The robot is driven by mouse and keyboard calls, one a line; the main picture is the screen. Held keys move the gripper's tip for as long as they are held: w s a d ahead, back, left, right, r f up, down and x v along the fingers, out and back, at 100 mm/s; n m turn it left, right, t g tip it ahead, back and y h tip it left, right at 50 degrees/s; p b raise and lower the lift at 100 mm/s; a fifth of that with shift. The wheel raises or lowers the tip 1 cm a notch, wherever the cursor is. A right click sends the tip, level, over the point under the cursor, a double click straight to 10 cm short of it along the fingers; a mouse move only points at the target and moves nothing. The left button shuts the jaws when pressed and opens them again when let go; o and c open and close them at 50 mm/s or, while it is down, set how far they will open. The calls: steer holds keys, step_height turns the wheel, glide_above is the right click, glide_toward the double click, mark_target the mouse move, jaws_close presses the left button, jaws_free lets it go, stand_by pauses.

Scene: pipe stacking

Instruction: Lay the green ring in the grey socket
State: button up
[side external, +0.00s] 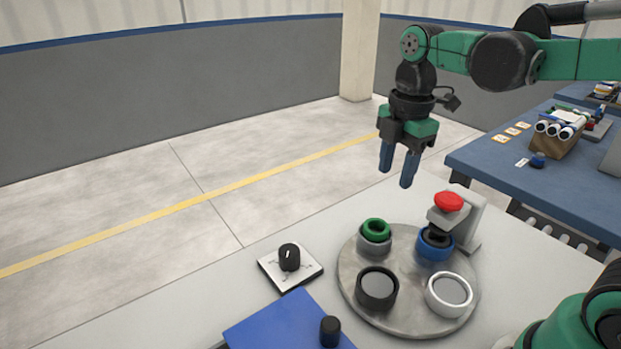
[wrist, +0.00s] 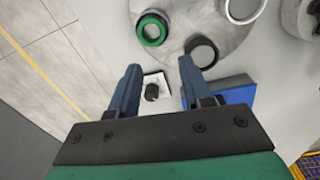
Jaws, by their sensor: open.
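The green ring (side external: 375,234) rests at the top of the grey socket (side external: 373,246), at the back left of the round grey plate. It looks slightly tilted, and I cannot tell whether it is fully seated. In the wrist view the green ring (wrist: 153,41) shows at the top, beyond my fingertips, with part of the grey rim beside it. My gripper (side external: 395,178) is open and empty, high above the table and behind the plate. Its two blue fingers (wrist: 160,68) stand wide apart in the wrist view, with nothing between them.
The round plate (side external: 412,320) also bears a black socket (side external: 377,301), a white one (side external: 433,305) and a blue one (side external: 434,255). A red button (side external: 448,201) on a grey bracket overhangs the blue one. A black knob (side external: 289,257) and blue panel (side external: 280,322) lie left.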

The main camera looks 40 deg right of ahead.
steer(key=s+a+f+m+t, duration=0.1)
steer(key=m+t, duration=0.1)
steer(key=m, duration=0.3)
steer(key=s+f+m+t, duration=0.1)
steer(key=m+t, duration=0.1)
steer(key=m, duration=0.4)
steer(key=a+f+m+t, duration=0.1)
steer(key=m+t, duration=0.1)
steer(key=m, duration=0.3)
steer(key=shift+s+a+m+t, duration=0.3)
steer(key=shift+s+a, duration=0.05)
steer(key=shift+s, duration=0.05)
